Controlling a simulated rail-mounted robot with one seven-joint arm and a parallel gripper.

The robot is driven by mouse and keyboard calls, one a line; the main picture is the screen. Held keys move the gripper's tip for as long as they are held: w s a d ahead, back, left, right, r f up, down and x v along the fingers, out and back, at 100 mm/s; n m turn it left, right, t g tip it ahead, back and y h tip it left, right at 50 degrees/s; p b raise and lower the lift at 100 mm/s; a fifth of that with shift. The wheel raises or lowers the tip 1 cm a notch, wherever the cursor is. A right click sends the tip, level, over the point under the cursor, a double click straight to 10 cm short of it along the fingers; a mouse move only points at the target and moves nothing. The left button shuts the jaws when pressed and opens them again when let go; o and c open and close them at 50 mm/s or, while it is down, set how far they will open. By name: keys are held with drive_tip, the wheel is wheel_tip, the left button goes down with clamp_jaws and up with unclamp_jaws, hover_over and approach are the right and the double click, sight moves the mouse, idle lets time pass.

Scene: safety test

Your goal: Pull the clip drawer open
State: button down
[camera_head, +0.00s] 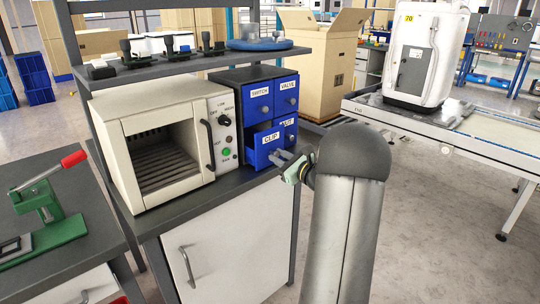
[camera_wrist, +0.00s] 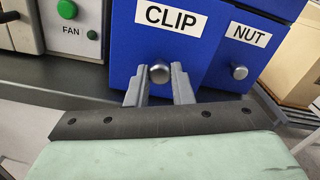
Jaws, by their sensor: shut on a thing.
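The blue clip drawer (camera_head: 263,152) is the lower left one in a small dark cabinet (camera_head: 256,76). It stands out from the cabinet front, partly open, with a dark gap above its front. In the wrist view its blue front (camera_wrist: 203,58) carries the CLIP label and a round metal knob (camera_wrist: 159,73). My gripper (camera_head: 281,157) is at the drawer front. In the wrist view its two grey fingers (camera_wrist: 159,82) stand either side of the knob, shut on it. The drawer's inside is mostly hidden.
The nut drawer (camera_wrist: 237,58) is close on the right, set further back. Switch and valve drawers (camera_head: 273,97) are above. A beige oven (camera_head: 165,145) stands left on the same bench. A shelf (camera_head: 180,64) hangs above. Floor is free in front of the bench.

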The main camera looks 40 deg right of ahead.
drive_tip(key=s, duration=0.8)
drive_tip(key=shift+s+d+b, duration=0.25)
drive_tip(key=shift+d+b, duration=0.05)
drive_tip(key=shift+b, duration=0.1)
drive_tip(key=c, duration=1.3)
unclamp_jaws()
drive_tip(key=shift+o, duration=0.2)
drive_tip(key=s+d, duration=0.1)
drive_tip(key=s, duration=1.6)
drive_tip(key=shift+s+p, duration=0.2)
drive_tip(key=shift+p, duration=0.25)
